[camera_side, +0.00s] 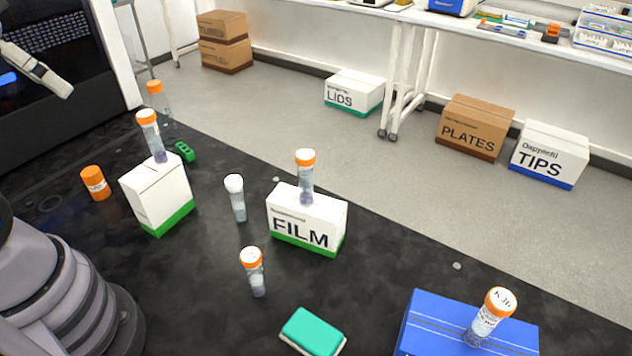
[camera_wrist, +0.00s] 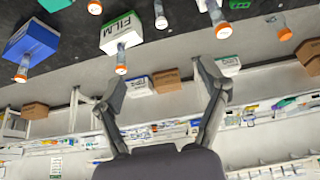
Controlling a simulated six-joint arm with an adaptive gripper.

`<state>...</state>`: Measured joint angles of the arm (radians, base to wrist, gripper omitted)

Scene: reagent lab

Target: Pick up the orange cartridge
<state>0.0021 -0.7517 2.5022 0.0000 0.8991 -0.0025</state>
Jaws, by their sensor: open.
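The orange cartridge (camera_side: 95,183) stands on the black bench at the left in the side view. It is a short orange cylinder with a pale label, left of a white and green box (camera_side: 158,196).
Capped tubes stand on the white box, the FILM box (camera_side: 306,222) and the blue box (camera_side: 420,318). Other tubes (camera_side: 257,275) stand on the bench. A teal-topped block (camera_side: 313,332) and a small green rack (camera_side: 185,151) lie there. Bench around the cartridge is mostly clear.

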